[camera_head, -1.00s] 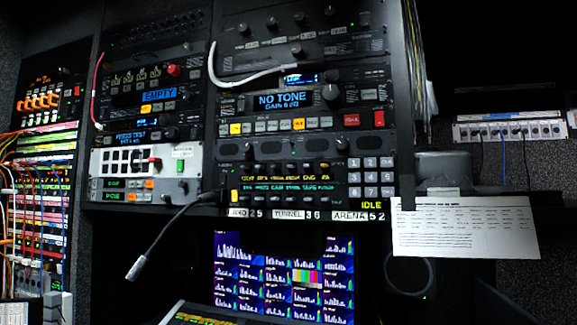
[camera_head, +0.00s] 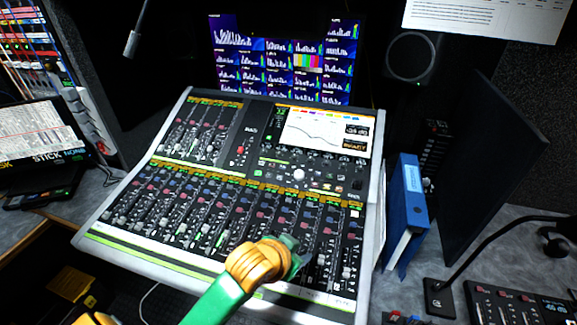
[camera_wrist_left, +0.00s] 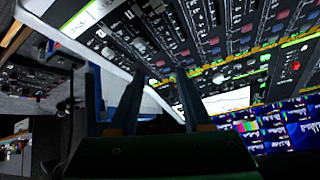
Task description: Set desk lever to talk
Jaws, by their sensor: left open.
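My left arm reaches in from the bottom of the head view, over the front of the mixing desk (camera_head: 215,262). My left gripper (camera_head: 292,250) is partly hidden behind its orange wrist, above the lower fader rows. In the left wrist view the two fingers (camera_wrist_left: 166,80) stand apart with nothing between them. They point toward the desk's fader surface (camera_wrist_left: 225,25); I cannot tell whether they touch it. I cannot pick out a lever marked for talk. Small red and blue controls (camera_head: 403,319) show at the bottom edge, right of the desk. My right gripper is not in view.
A blue binder (camera_head: 408,208) stands right of the desk, near a dark upright panel (camera_head: 475,165). A gooseneck microphone (camera_head: 475,245) and a button panel (camera_head: 520,308) are at the lower right. Monitors (camera_head: 280,65) stand behind. Printed sheets (camera_head: 40,140) lie at left.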

